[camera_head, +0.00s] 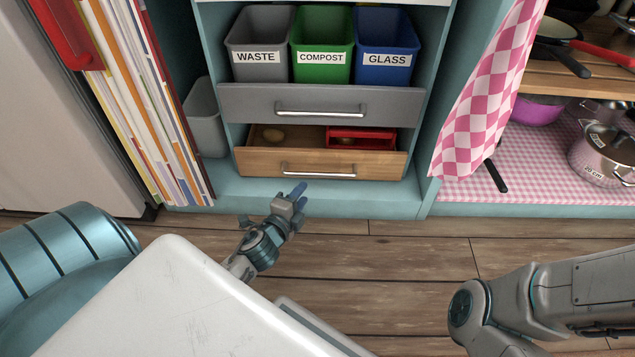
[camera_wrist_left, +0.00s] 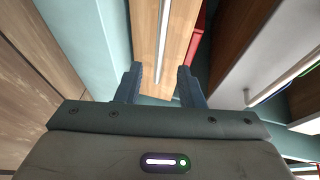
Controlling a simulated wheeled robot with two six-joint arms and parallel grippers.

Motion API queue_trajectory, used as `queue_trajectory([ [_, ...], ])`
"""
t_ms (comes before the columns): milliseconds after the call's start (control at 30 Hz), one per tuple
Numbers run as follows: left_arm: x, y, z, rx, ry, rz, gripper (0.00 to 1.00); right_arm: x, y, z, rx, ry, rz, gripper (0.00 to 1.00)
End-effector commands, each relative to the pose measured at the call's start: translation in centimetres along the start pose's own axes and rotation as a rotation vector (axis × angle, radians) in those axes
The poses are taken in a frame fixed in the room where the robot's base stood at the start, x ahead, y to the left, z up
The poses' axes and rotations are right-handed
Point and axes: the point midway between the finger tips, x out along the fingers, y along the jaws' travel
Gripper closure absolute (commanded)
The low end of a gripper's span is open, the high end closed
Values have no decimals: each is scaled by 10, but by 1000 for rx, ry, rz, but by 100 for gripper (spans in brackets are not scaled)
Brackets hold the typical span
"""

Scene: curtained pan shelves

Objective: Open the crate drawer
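The wooden crate drawer (camera_head: 258,162) is the lowest drawer in the teal cabinet, with a silver bar handle (camera_head: 318,170) across its front.
Above is a grey drawer (camera_head: 240,103) with its own handle, below waste (camera_head: 257,72), compost (camera_head: 321,70) and glass (camera_head: 386,70) bins. A pink checked curtain (camera_head: 490,95) hangs to the right. The wooden floor (camera_head: 400,250) before the cabinet is clear.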

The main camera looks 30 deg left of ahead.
Motion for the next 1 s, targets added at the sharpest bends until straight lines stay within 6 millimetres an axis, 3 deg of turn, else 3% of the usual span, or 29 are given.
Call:
queue_trajectory([
  [600, 94, 2, 0, 0, 0, -3, 65, -32, 10, -18, 3, -1, 1, 64],
  [1000, 106, -1, 0, -1, 0, 0, 65, -35, 10, -19, 4, -2, 2, 64],
])
